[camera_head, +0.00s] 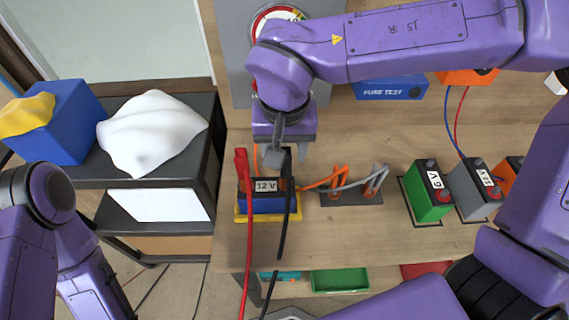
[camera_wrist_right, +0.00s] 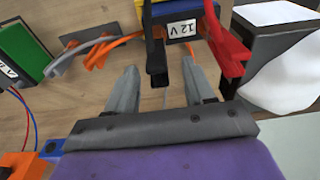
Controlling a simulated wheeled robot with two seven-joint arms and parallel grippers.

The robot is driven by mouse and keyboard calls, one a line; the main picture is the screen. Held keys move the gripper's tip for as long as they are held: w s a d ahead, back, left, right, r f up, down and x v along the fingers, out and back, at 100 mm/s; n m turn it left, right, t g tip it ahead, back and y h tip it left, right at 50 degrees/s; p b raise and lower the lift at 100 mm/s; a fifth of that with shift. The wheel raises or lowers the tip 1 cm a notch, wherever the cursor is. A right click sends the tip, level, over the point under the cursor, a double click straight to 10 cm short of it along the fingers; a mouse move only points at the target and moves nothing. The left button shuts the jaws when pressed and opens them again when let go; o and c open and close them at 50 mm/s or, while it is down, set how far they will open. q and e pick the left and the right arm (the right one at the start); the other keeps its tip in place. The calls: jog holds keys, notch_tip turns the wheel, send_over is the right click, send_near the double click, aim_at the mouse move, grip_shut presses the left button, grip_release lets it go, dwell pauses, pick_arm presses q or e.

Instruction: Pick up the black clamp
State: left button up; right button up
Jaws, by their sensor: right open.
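The black clamp (camera_head: 287,190) is at the right side of the 12 V battery (camera_head: 262,206), with a black cable hanging down. In the right wrist view the black clamp (camera_wrist_right: 157,62) shows between my fingers, with a finger on each side. My right gripper (camera_head: 285,155) is open above the battery and points down at the clamp. Its fingers (camera_wrist_right: 160,90) show spread in the wrist view, with a gap to the clamp. The red clamp (camera_head: 241,170) stands at the battery's left side. My left arm is at the lower left; its gripper is out of view.
Orange and grey clamps (camera_head: 352,185) stand right of the battery. A green battery (camera_head: 429,195) and a grey battery (camera_head: 474,190) are farther right. A cart (camera_head: 205,150) on the left carries a white cloth (camera_head: 150,130) and a blue box (camera_head: 70,130). The bench front is clear.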

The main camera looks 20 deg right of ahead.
aim_at(285, 170)
jog(key=f, duration=0.3)
jog(key=shift+w+d+f, duration=0.15)
jog(key=shift+w+f, duration=0.05)
jog(key=shift+w, duration=0.1)
jog(key=shift+f, duration=0.45)
grip_shut()
jog(key=shift+r, duration=0.1)
